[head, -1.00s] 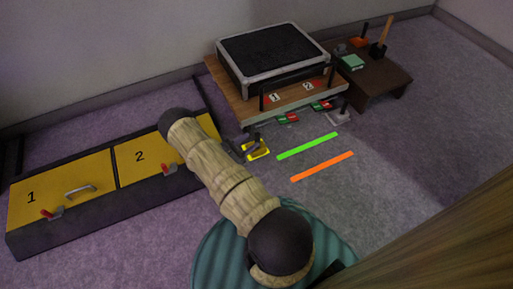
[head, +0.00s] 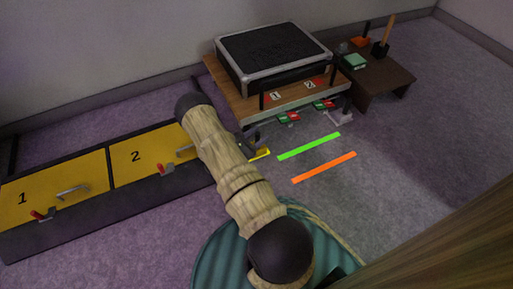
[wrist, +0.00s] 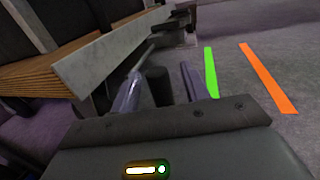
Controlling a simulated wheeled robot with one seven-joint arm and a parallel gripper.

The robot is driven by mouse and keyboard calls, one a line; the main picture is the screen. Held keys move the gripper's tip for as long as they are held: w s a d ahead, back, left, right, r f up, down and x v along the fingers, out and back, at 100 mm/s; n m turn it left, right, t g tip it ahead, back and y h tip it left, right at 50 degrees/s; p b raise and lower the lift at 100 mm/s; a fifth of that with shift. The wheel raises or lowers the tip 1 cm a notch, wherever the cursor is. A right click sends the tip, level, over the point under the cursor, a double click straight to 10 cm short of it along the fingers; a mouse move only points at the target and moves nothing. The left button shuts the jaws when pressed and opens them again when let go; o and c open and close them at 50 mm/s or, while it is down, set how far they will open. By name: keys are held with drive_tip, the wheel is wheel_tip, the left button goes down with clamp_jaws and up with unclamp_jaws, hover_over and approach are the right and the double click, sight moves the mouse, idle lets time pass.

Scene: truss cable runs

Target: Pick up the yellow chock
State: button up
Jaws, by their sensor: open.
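A yellow piece (head: 261,154), which looks like the yellow chock, shows on the floor just right of my arm in the head view. My arm hides much of it, so its full shape cannot be told. My gripper (head: 251,138) is just above and beside it, close to the near side of the wooden cart. In the wrist view my gripper (wrist: 160,83) is open, its two fingers apart. A short dark post (wrist: 157,86) stands between or just beyond the fingers; I cannot tell whether it belongs to the chock. No yellow shows there.
The wooden cart (head: 219,82) carries a black case (head: 272,55). A green strip (head: 309,146) and an orange strip (head: 324,167) lie on the floor to the right. A yellow-topped long box (head: 85,188) is at left. A small dark table (head: 388,82) stands behind right.

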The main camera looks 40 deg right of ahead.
clamp_jaws()
drive_tip(key=shift+r, duration=0.15)
idle(0.4)
wheel_tip(320, 180, up, 3)
drive_tip(key=p, duration=0.3)
drive_tip(key=shift+r+p, duration=0.15)
drive_tip(key=shift+p, duration=0.25)
drive_tip(key=shift+s, duration=0.1)
drive_tip(key=s+a+p, duration=0.4)
drive_tip(key=s+p, duration=0.5)
drive_tip(key=s, duration=0.8)
drive_tip(key=shift+s+p, duration=0.2)
drive_tip(key=shift+p, duration=0.15)
drive_tip(key=shift+a, duration=0.1)
